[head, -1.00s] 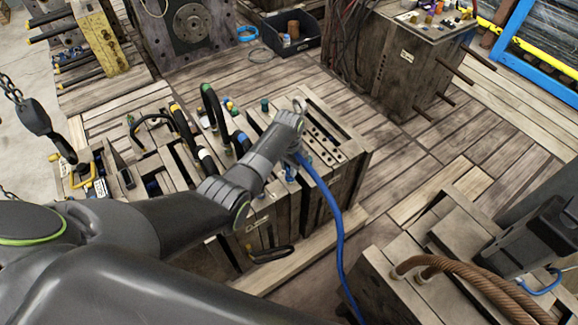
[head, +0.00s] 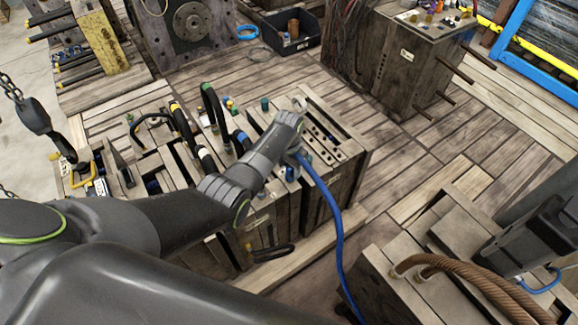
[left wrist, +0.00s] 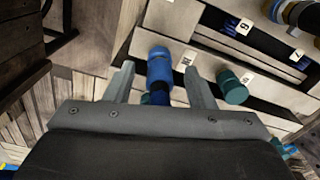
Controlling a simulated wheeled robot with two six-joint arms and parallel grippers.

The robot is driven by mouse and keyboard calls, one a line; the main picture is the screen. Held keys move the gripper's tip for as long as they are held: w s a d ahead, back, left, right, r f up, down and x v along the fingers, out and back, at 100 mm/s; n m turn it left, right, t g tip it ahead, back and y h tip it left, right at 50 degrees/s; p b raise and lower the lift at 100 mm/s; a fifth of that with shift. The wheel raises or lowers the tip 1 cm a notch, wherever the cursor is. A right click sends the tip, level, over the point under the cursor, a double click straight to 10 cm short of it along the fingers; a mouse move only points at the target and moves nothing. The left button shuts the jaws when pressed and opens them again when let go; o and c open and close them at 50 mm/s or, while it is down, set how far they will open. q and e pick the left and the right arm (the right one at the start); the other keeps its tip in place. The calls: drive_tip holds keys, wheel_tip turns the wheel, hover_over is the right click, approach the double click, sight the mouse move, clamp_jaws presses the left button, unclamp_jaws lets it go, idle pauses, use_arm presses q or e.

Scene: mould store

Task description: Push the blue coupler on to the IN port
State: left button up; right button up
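In the left wrist view, a blue coupler (left wrist: 160,68) stands between the two fingers of my left gripper (left wrist: 158,80). A gap shows on each side of it, so the fingers are open around it and do not visibly grip it. A small white tag (left wrist: 188,58) is just right of it; its lettering is too small to read surely. In the head view, my left wrist is over the right part of the wooden mould block (head: 345,180) and hides its fingertips. A blue hose (head: 335,220) runs from beneath the wrist down towards the front. My right gripper is not identifiable.
A green capped fitting (left wrist: 233,88) stands close to the right finger. Black hoses (head: 208,105) arch over the block left of the wrist. Another wooden block with brown hoses (head: 470,275) stands at the lower right. Plank floor (head: 400,150) lies clear between the blocks.

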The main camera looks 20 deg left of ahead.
use_arm(q)
drive_tip(key=shift+r, duration=0.4)
wheel_tip(320, 180, up, 17)
drive_tip(key=p, duration=0.2)
drive_tip(key=shift+s+f, duration=0.2)
idle(0.4)
